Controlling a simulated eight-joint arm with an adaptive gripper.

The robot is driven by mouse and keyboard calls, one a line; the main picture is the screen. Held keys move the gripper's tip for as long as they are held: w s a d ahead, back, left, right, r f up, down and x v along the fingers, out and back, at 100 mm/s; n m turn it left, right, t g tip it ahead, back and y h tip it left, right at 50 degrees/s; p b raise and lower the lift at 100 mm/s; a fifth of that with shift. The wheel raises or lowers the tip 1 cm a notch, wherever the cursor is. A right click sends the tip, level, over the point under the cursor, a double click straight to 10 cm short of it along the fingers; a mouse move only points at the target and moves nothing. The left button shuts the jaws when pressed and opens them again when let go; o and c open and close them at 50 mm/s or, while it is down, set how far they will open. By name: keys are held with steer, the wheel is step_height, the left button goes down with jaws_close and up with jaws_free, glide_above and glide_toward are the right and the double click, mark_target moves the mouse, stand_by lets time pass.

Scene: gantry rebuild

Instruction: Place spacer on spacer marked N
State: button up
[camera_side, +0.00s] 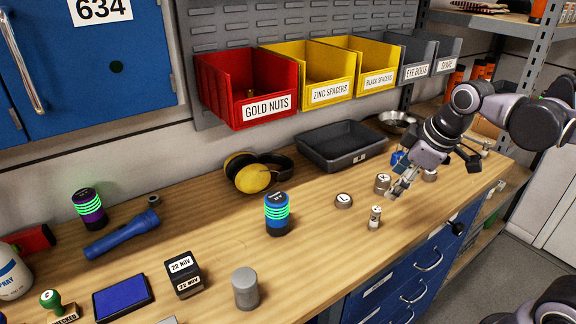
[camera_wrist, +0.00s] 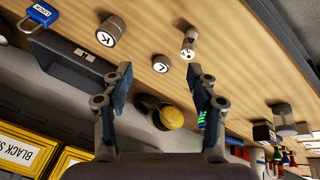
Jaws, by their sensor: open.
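My gripper (camera_side: 400,187) is open and empty above the right part of the bench; its spread fingers also show in the wrist view (camera_wrist: 160,72). Short round metal pieces with white lettered tops stand below it. One is marked L (camera_side: 344,201), also in the wrist view (camera_wrist: 161,64). I cannot read an N.
A black tray (camera_side: 342,153) and yellow earmuffs (camera_side: 252,175) stand at the back. A blue padlock (camera_wrist: 41,15) lies near the round pieces. A blue banded cylinder (camera_side: 277,215) stands to their left. Labelled bins (camera_side: 245,90) hang on the wall. Bare wood surrounds the L piece.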

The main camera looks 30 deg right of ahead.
steer(key=s+a+f+m, duration=0.1)
steer(key=m, duration=0.1)
steer(key=s+f+m+t, duration=0.1)
steer(key=f+m, duration=0.1)
steer(key=s+a+f+m+t, duration=0.1)
steer(key=s+m, duration=0.1)
steer(key=shift+s+a+f, duration=0.1)
steer(key=shift+a+f, duration=0.25)
